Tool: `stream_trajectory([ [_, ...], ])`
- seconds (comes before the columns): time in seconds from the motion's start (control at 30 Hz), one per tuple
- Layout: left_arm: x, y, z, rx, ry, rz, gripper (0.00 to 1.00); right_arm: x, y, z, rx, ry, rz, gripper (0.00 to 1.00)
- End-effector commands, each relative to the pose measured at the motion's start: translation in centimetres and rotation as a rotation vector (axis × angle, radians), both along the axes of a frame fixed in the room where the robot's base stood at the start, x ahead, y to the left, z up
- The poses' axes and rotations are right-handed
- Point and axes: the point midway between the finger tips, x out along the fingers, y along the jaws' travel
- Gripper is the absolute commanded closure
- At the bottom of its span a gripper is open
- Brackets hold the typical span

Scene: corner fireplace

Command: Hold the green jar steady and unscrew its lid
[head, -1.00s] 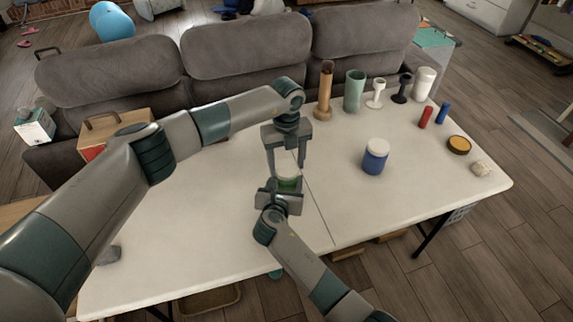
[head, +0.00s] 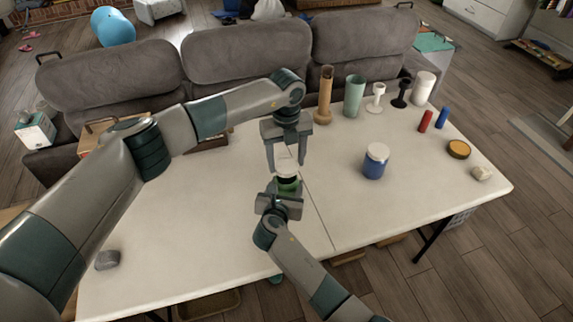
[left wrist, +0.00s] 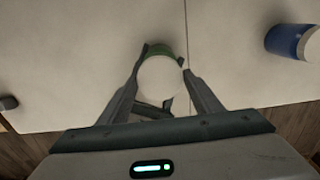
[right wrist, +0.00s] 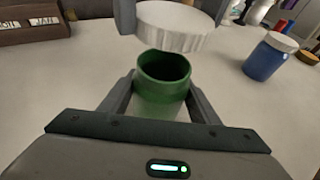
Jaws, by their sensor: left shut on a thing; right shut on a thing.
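The green jar (right wrist: 165,85) stands upright with its mouth open in the right wrist view. My right gripper (head: 284,190) is shut around its sides; the fingers show in the right wrist view (right wrist: 158,105). The white ribbed lid (right wrist: 174,27) is just above the jar, apart from it, with a gap between. My left gripper (head: 287,164) is shut on the lid from above. In the left wrist view the lid's top (left wrist: 160,79) sits between the fingers and covers most of the jar (left wrist: 160,50). The lid also shows small in the head view (head: 287,168).
A blue jar with a white lid (head: 375,162) stands to the right on the white table (head: 345,215). Several vases and candle holders stand at the back right. An orange-topped round tin (head: 458,149) and a stone (head: 481,174) are farther right. A grey stone (head: 107,259) lies front left.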

Motion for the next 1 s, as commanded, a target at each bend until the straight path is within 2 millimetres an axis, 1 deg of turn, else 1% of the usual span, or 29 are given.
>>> stream_trajectory([
  [0.03,0.07,0.02,0.60,0.000,-0.001,0.000,0.68,-0.01,-0.01,-0.03,0.000,0.000,0.000,1.00],
  [0.13,0.02,0.01,1.20,0.000,0.000,0.001,0.68,-0.02,-0.01,-0.04,0.000,0.000,0.000,1.00],
  [0.4,-0.02,-0.01,1.37,0.000,0.001,0.000,0.68,-0.01,-0.01,-0.03,0.000,0.000,0.000,1.00],
  [0.43,-0.02,-0.01,1.37,0.000,0.001,0.000,0.68,-0.01,-0.01,-0.02,0.000,0.000,0.000,0.39],
  [0.47,-0.02,-0.01,1.37,0.000,0.001,0.000,0.68,-0.01,-0.01,-0.02,0.000,0.000,0.000,0.32],
  [0.5,-0.02,-0.01,1.37,0.000,0.001,0.000,0.68,-0.01,-0.01,-0.02,0.000,0.000,0.000,0.23],
  [0.83,-0.02,-0.03,1.36,0.000,0.001,0.000,0.68,-0.05,0.01,0.00,0.000,0.000,0.000,0.22],
  [1.0,-0.02,-0.04,1.33,0.000,0.001,0.000,0.68,-0.67,0.14,0.22,0.000,0.000,0.001,0.22],
])
